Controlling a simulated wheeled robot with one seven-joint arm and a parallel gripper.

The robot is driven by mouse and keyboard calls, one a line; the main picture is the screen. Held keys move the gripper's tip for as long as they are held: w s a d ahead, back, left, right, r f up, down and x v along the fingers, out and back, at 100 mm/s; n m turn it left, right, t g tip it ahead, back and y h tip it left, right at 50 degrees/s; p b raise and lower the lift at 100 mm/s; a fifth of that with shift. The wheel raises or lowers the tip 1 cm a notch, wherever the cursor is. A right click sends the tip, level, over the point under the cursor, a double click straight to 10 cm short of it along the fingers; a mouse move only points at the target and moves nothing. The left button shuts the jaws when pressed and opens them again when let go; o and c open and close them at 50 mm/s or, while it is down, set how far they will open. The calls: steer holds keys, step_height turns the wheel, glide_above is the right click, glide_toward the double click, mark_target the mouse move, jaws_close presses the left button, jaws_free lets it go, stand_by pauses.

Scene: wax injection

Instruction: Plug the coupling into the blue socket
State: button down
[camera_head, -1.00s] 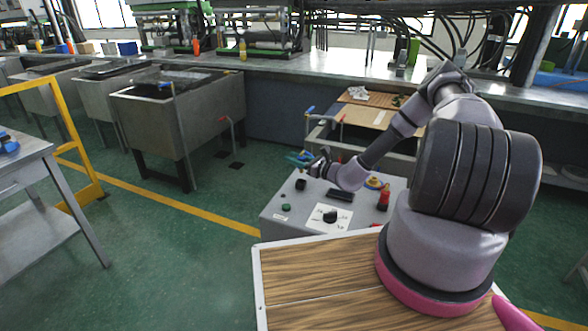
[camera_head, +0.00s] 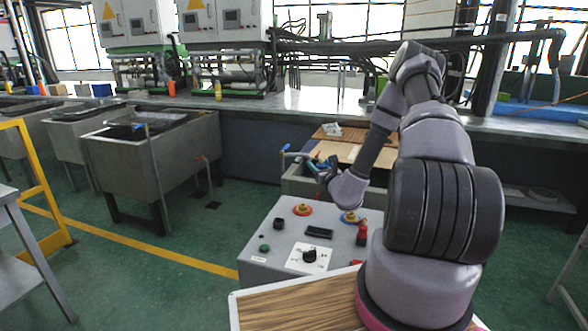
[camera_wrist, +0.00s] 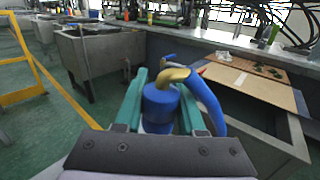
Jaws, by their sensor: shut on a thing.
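My gripper (camera_wrist: 160,112) is shut on the coupling (camera_wrist: 159,103), a blue cylinder with a brass elbow and a blue hose curving off to the right. In the head view my gripper (camera_head: 322,168) holds it in the air above the back of the grey control box (camera_head: 270,237), clear of its top. On that top are two round fittings. Neither fitting shows in the wrist view.
A red upright part (camera_head: 362,234), a black knob (camera_head: 310,256) and a dark handle (camera_head: 319,232) stand on the box. Behind it is an open metal tank (camera_wrist: 256,117) with a brown board (camera_wrist: 243,84). A wood-topped table (camera_head: 292,305) is in front.

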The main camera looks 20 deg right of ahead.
steer(key=s+d+f+n+y, duration=0.1)
steer(key=d+f+n+y, duration=0.1)
steer(key=d+f, duration=0.6)
steer(key=d, duration=0.5)
steer(key=shift+s+g+y, duration=0.4)
steer(key=shift+f, duration=0.1)
steer(key=shift+f, duration=2.9)
steer(key=shift+f, duration=1.8)
steer(key=shift+c, duration=2.2)
jaws_free()
steer(key=v, duration=1.1)
steer(key=shift+a+f, duration=0.1)
steer(key=shift+a, duration=0.05)
